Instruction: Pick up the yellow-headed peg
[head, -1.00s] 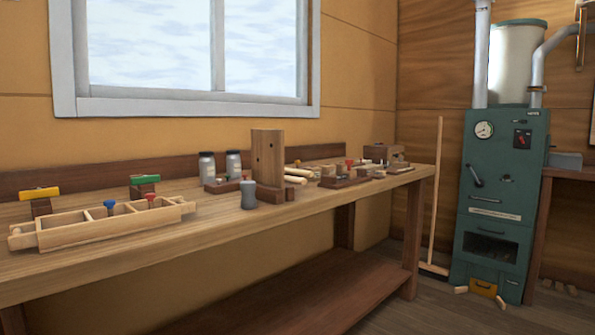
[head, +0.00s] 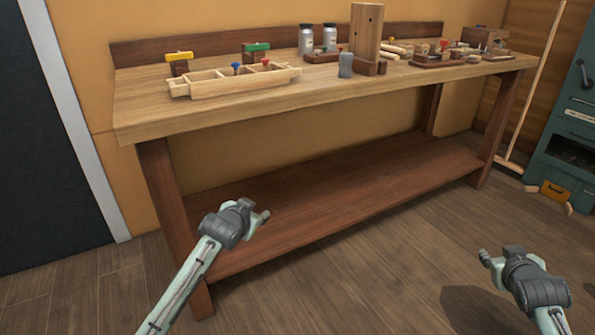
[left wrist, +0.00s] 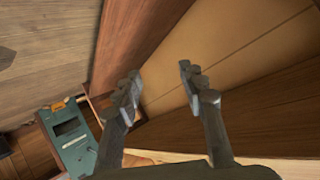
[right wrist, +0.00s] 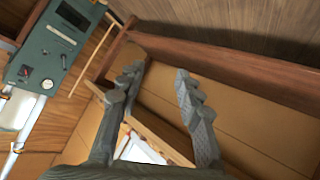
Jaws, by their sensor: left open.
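I cannot make out a round yellow-headed peg for certain. A yellow bar-shaped top (head: 180,57) sits on a dark block at the bench's left end. A blue-headed peg (head: 236,67) and a red-headed peg (head: 265,63) stand at the wooden compartment tray (head: 205,88). My left gripper (head: 262,215) is below the benchtop, in front of the lower shelf, well away from the pegs. Its fingers are apart and empty in the left wrist view (left wrist: 160,75). My right gripper (head: 484,257) is low at the right; its fingers are apart and empty in the right wrist view (right wrist: 160,75).
The workbench (head: 160,115) has its front edge above both grippers. A green-topped block (head: 256,47), grey cylinder (head: 345,65) and tall wooden block (head: 366,32) stand on it. The lower shelf (head: 330,195) is bare. A teal stove (head: 575,130) stands right.

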